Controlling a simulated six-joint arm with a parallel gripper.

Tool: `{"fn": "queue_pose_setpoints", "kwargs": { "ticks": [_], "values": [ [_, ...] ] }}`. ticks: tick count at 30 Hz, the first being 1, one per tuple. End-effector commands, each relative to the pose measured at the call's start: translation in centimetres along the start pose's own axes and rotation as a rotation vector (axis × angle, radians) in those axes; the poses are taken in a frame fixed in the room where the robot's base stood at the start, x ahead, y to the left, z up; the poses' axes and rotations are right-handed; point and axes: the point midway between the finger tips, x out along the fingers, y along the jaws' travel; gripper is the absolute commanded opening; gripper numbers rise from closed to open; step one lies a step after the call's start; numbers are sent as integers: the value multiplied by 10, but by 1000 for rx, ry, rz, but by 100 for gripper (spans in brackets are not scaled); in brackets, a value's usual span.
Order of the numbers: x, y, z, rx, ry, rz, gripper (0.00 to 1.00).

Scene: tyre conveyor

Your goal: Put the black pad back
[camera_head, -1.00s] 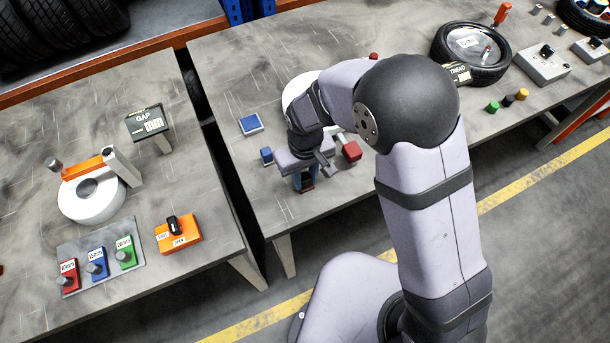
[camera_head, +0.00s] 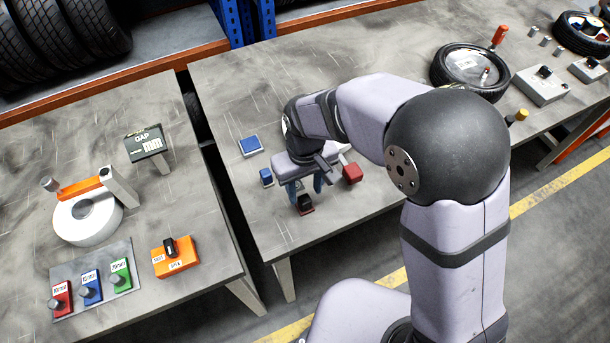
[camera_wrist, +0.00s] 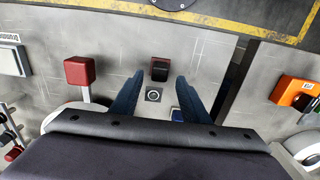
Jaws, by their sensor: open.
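The black pad (camera_head: 306,203), a small dark block with a red edge, sits on the middle table near its front edge. In the wrist view the black pad (camera_wrist: 160,69) lies just beyond the fingertips, roughly centred between them and apart from both. My gripper (camera_head: 305,188) is open and empty, behind the pad in the head view. Its two blue fingers (camera_wrist: 158,88) are spread wide in the wrist view.
A red block (camera_head: 352,173) stands right of my gripper and a small blue block (camera_head: 266,177) left of it. A flat blue pad (camera_head: 250,146) lies further back. A gap separates the left table (camera_head: 190,225), which holds an orange box (camera_head: 175,257).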

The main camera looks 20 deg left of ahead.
Motion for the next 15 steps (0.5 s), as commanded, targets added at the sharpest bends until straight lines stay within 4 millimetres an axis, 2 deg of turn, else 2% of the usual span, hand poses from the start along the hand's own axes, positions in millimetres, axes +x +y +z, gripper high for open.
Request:
{"fn": "queue_pose_setpoints", "kwargs": {
  "ticks": [6, 10, 15],
  "values": [
    [-38, 0, -1, 0, 5, 0, 42],
    [-53, 0, -1, 0, 4, 0, 42],
    [-64, 0, 0, 0, 1, 0, 42]
  ]
}}
